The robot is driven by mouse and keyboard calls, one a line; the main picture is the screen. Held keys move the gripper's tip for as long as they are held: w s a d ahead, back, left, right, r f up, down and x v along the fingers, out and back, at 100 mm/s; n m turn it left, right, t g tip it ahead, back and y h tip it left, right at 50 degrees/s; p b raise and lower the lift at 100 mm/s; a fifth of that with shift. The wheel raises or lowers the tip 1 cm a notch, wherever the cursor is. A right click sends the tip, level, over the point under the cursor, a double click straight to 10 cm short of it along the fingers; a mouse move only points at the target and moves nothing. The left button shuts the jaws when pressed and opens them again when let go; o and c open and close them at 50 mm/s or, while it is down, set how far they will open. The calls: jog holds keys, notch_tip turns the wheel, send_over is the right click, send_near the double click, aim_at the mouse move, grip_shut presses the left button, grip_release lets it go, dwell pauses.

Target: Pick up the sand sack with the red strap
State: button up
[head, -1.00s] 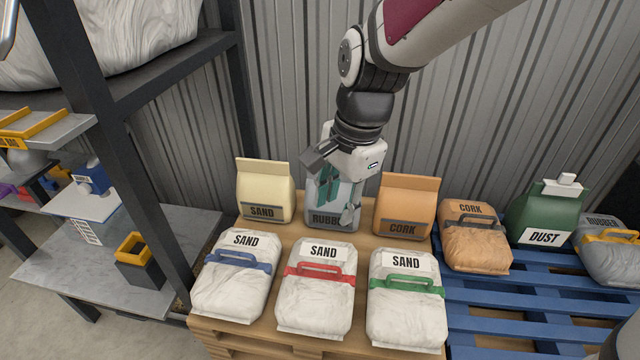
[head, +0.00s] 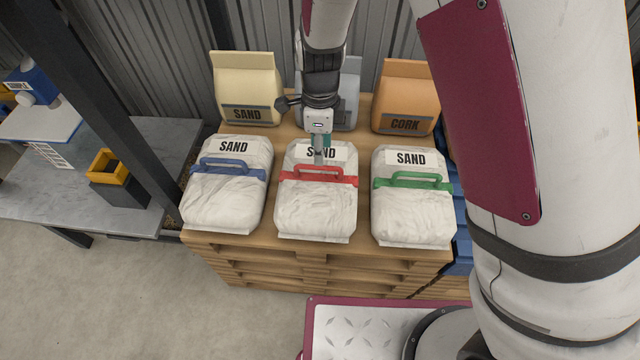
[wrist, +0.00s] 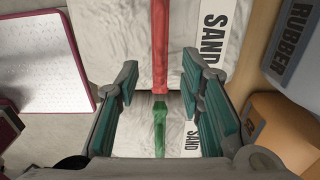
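The white sand sack with the red strap (head: 317,212) lies in the middle of the front row on the wooden pallet stack. Its red strap and handle (head: 335,179) run across its top; the red strap also shows in the wrist view (wrist: 160,45). My gripper (head: 320,155) is over this sack, in front of its label, near the handle. In the wrist view my gripper (wrist: 160,78) is open, its two fingers either side of the red strap's line with gaps showing. I cannot tell the exact height of the fingertips above the handle.
Sand sacks with a blue strap (head: 225,205) and a green strap (head: 412,212) flank it closely. Behind stand a cream sand bag (head: 247,85), a partly hidden grey bag and an orange cork bag (head: 404,95). A grey table (head: 120,190) is at left.

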aim_at(319, 167)
jog(key=shift+a+f+b, duration=0.15)
jog(key=shift+f+b, duration=0.95)
jog(key=shift+f, duration=2.8)
grip_shut()
jog(key=shift+w+r, duration=0.15)
jog(key=shift+r, duration=0.05)
